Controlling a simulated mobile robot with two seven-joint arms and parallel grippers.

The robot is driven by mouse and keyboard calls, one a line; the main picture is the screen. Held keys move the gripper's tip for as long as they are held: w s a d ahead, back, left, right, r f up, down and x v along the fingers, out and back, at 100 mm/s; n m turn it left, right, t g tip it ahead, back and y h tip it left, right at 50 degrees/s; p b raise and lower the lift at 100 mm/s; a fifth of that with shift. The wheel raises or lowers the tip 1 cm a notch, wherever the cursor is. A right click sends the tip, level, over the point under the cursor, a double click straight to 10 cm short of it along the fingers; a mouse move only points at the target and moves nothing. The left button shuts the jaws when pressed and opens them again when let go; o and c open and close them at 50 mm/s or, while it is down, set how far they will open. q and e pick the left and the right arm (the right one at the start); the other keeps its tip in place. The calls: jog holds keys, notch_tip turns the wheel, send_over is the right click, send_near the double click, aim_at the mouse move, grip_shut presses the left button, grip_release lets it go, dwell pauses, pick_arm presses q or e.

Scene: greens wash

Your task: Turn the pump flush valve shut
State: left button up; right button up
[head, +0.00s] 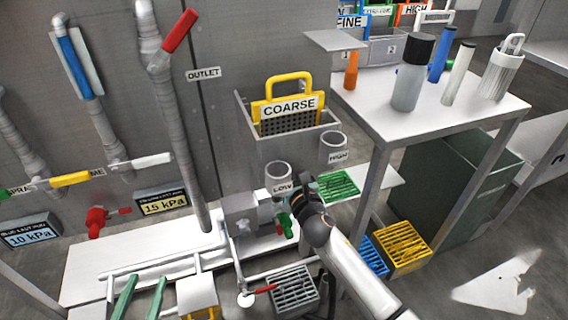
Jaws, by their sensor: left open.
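A grey pump-like box (241,213) stands low against the wall, with a pipe running down in front of it. A green handle (286,226) sits at its right side. A small valve with a red lever (265,289) is on the low pipe in front, the lever pointing right. No readable label shows which one is the pump flush valve. My left gripper (298,190) is open, close to the green handle and the cup marked LOW (279,175). Its fingers are small and partly hidden; contact cannot be told. My right gripper is not in view.
A cup marked HIGH (333,145) and a bin with the yellow COARSE screen (289,106) are above. A table (450,112) with bottles stands right. Yellow (402,246) and grey (293,291) crates are below. A red-handled OUTLET pipe (163,85) rises left.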

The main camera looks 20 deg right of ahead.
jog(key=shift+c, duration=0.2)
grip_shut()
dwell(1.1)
